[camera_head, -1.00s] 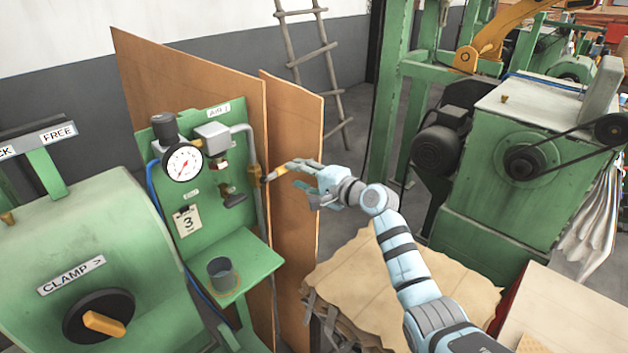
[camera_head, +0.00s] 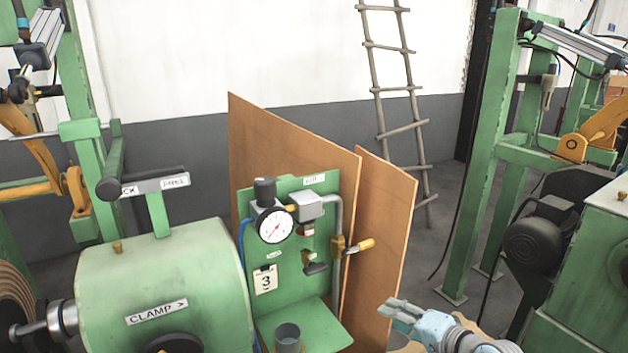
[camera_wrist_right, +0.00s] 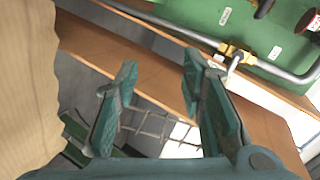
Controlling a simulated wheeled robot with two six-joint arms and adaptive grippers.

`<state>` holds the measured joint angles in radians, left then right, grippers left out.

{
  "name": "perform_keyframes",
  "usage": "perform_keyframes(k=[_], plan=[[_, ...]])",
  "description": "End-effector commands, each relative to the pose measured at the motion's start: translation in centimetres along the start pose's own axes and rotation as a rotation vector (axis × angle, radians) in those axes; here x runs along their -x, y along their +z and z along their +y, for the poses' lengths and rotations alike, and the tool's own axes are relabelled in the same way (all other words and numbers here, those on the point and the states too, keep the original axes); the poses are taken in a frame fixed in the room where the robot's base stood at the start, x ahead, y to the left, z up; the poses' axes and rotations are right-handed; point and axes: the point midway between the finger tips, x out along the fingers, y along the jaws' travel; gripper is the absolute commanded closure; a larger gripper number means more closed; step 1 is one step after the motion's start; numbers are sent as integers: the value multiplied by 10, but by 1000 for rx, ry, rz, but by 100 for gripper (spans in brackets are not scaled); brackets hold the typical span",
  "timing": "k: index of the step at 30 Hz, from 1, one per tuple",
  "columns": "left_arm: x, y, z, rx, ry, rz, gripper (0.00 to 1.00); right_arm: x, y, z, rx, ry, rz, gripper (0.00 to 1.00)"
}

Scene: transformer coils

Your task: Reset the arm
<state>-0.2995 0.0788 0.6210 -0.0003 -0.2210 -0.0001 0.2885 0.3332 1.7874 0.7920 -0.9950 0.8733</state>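My right gripper (camera_head: 396,310) is at the lower right of the head view, below and right of the air panel's valve. In the right wrist view its two fingers (camera_wrist_right: 155,100) stand apart with nothing between them. The green air panel (camera_head: 285,240) carries a gauge (camera_head: 274,226). My left gripper is not in view.
A green drum machine with a CLAMP label (camera_head: 157,312) stands at left. Brown boards (camera_head: 385,235) stand behind the panel. A ladder (camera_head: 398,130) leans on the wall. A green frame (camera_head: 490,170) and motor (camera_head: 535,246) are at right. A cup (camera_head: 288,337) rests on the panel's shelf.

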Motion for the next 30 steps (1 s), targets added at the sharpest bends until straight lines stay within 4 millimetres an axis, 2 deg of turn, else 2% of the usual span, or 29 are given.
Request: perform_keyframes(k=[1,3,6,9,15,20,24,26,30], plan=[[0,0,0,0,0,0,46,8,32,35,107,87,-32,64],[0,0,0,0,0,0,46,26,70,80,280,213,-77,64],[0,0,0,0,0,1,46,59,110,128,473,361,-146,64],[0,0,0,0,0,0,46,94,138,163,618,482,-215,64],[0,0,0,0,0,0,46,167,177,209,831,682,-357,64],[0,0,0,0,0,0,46,229,199,231,953,825,-482,64],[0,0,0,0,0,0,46,196,202,282,935,839,-504,64],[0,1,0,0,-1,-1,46,186,206,304,927,844,-512,64],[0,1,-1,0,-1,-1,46,168,221,362,906,860,-537,64]])
